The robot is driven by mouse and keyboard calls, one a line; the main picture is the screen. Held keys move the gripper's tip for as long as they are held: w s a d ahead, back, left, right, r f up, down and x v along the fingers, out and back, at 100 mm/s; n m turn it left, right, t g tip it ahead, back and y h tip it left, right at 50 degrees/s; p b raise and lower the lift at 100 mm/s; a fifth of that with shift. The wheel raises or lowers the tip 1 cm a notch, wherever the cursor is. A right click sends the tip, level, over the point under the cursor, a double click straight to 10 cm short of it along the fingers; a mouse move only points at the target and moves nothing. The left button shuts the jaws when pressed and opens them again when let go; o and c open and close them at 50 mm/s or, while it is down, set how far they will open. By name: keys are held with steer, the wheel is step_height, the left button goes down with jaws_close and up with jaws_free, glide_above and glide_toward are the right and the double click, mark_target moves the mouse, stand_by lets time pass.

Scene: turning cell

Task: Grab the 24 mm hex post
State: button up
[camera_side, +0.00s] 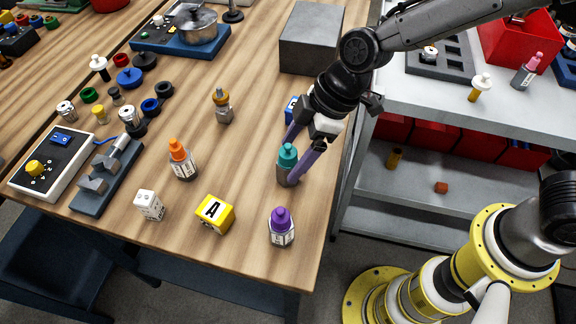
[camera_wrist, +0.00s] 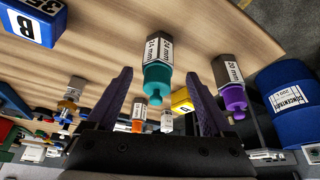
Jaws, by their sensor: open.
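The 24 mm hex post stands upright on the wooden table, a dark grey body with a teal knob (camera_side: 288,153). In the wrist view the hex post (camera_wrist: 161,48) shows its "24 mm" label and lies between my two fingers. My gripper (camera_side: 291,166) is open, its purple fingers reaching down on either side of the teal knob. In the wrist view my gripper (camera_wrist: 160,76) has a gap on both sides of the post, and I see no contact.
A purple-knobbed post (camera_side: 282,228) stands nearby toward the front edge. An orange-knobbed post (camera_side: 182,160) and a yellow block marked A (camera_side: 214,214) are to the left. A blue block (camera_side: 291,108) is partly hidden behind my gripper. A grey block (camera_side: 311,38) stands farther back.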

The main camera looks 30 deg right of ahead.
mark_target(281, 168)
steer(key=shift+x, duration=2.9)
steer(key=shift+w+d, duration=0.1)
steer(key=shift+w, duration=0.05)
jaws_close()
steer(key=shift+r, duration=0.15)
